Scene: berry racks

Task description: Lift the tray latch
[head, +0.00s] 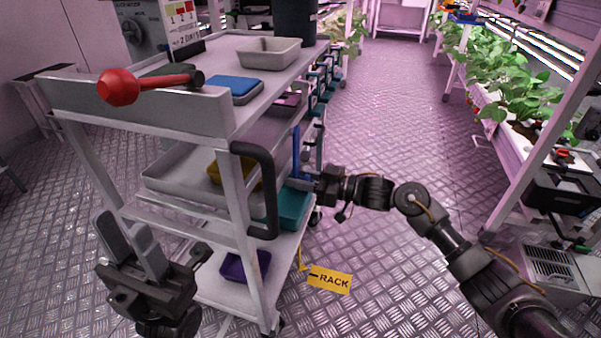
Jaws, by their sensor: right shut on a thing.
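A blue upright bar, which looks like the tray latch (296,150), stands at the right side of the cart, beside the grey tray (190,195) on the middle shelf. My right gripper (312,180) reaches in from the right and is shut on the lower end of this blue part. Its fingertips are small and partly hidden at the contact. My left gripper (123,226) is at the lower left in front of the cart, with its two grey fingers apart and nothing between them.
A blue-lidded box (233,88) and a grey bin (268,52) stand on top. A yellow RACK tag (330,280) shows near the floor. The aisle floor (385,115) is clear; plant racks (500,85) line the right.

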